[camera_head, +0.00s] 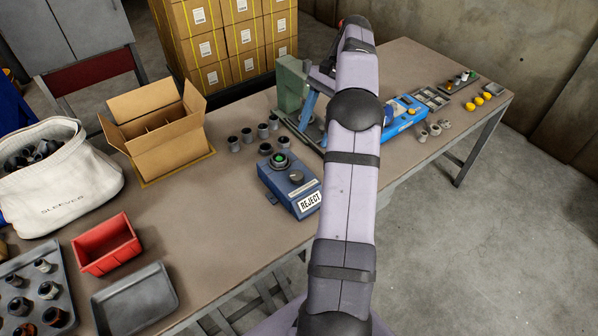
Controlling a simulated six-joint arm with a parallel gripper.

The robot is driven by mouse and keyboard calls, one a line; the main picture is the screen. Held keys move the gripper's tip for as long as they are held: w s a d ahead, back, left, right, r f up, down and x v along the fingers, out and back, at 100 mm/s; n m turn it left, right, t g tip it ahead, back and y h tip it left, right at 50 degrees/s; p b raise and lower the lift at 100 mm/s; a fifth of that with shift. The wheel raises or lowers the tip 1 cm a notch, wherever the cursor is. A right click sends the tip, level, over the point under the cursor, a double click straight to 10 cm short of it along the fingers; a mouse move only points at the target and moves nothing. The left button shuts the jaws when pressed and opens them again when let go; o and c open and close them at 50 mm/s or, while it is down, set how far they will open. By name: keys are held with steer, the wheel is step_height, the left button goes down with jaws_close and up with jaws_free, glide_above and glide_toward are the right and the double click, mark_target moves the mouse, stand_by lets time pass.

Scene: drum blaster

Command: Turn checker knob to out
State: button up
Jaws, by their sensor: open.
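The checker is a blue box (273,182) on the table, just left of my arm in the head view. A dark round knob (297,177) sits on its top, towards the front right. Its pointer direction is too small to read. A dark ring with a green centre (280,158) is behind the knob. My arm rises across the middle of the picture and bends at the top, beyond the checker. My gripper is hidden behind the arm, so its fingers do not show.
Several dark-topped cups (248,135) stand behind the checker, near a green machine (291,85). An open carton (157,125), a white bag (60,180), a red bin (105,245) and a grey tray (135,298) lie left. Bare tabletop (215,215) lies left of the checker.

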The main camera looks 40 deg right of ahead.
steer(key=s+a+f+m+t, duration=0.1)
steer(key=a+f+m, duration=0.15)
steer(key=f, duration=0.25)
steer(key=a+f+m+t, duration=0.1)
steer(key=a+f+m, duration=0.1)
steer(key=f+m, duration=0.3)
steer(key=m+t+h, duration=0.1)
steer(key=m+h, duration=0.1)
steer(key=m, duration=0.2)
glide_toward(297, 175)
steer(key=f, duration=0.1)
steer(key=shift+f, duration=0.1)
steer(key=shift+p+x, duration=1.15)
steer(key=shift+x, duration=2.45)
steer(key=shift+w+a, duration=0.1)
steer(key=shift+a, duration=0.05)
steer(key=c, duration=1)
